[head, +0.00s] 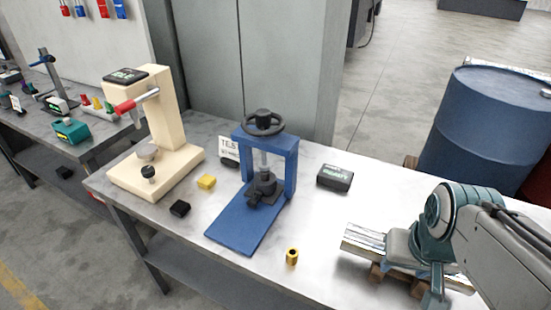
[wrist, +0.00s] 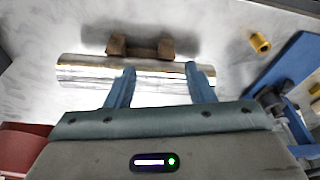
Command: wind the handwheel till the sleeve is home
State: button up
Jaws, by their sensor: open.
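The handwheel (head: 263,122) is dark and sits on top of a blue press frame (head: 290,165). A pale screw runs down from it to a dark fixture (head: 265,186) on the press base. I cannot make out a sleeve inside that fixture. A small gold sleeve-like ring (head: 292,256) stands on the table in front of the press; it also shows in the wrist view (wrist: 260,43). My gripper (wrist: 162,72) is open and empty, well to the right of the press in the head view. Its fingers overlap a shiny metal bar in the wrist view; contact is unclear.
The shiny bar (head: 362,240) lies by wooden blocks (wrist: 140,46) on the table. A black box (head: 334,178) sits right of the press. A blue barrel (head: 485,130) stands behind.

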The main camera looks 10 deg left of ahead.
aim_at(263, 116)
jog(key=k, duration=0.5)
jog(key=u, duration=2)
jog(key=i, duration=1.1)
jog(key=z, duration=2.4)
